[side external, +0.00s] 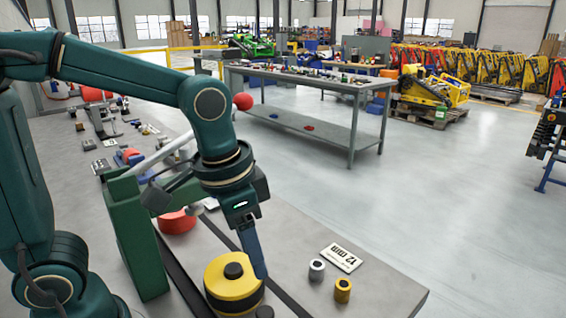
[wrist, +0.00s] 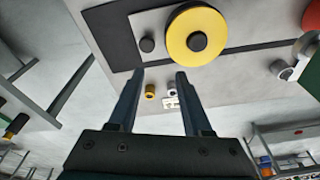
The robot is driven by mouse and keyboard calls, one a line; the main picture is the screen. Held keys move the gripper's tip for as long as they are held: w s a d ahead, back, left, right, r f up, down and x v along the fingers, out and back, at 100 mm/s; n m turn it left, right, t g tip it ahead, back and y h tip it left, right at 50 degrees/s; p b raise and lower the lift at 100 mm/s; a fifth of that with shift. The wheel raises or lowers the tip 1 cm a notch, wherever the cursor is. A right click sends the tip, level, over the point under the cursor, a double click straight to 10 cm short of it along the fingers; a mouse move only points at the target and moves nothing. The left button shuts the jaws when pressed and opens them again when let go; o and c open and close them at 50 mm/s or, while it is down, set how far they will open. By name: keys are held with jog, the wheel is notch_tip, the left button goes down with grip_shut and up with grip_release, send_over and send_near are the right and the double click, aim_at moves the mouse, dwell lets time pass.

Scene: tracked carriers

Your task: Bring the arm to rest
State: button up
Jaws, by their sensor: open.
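My gripper (side external: 257,268) points down beside a yellow wheel-like carrier (side external: 232,286) with a black hub, near the front of the bench. In the wrist view my gripper (wrist: 159,76) has its two fingers apart with nothing between them. The yellow carrier (wrist: 198,22) lies past the fingertips there, on a dark strip. I cannot tell whether a finger touches it. A small black cylinder (wrist: 147,45) stands beside the carrier.
A silver cylinder (side external: 317,270), a yellow cylinder (side external: 343,290) and a "12 mm" card (side external: 341,258) sit right of my gripper. A green frame (side external: 135,235) and a red round part (side external: 177,221) are left. The bench top at far right is bare.

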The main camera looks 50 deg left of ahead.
jog(key=s+a+r+n+t, duration=0.1)
jog(key=s+a+n+t, duration=0.2)
jog(key=s, duration=0.3)
jog(key=shift+a+r, duration=0.4)
jog(key=shift+a, duration=0.15)
jog(key=shift+s, duration=0.1)
dwell(0.9)
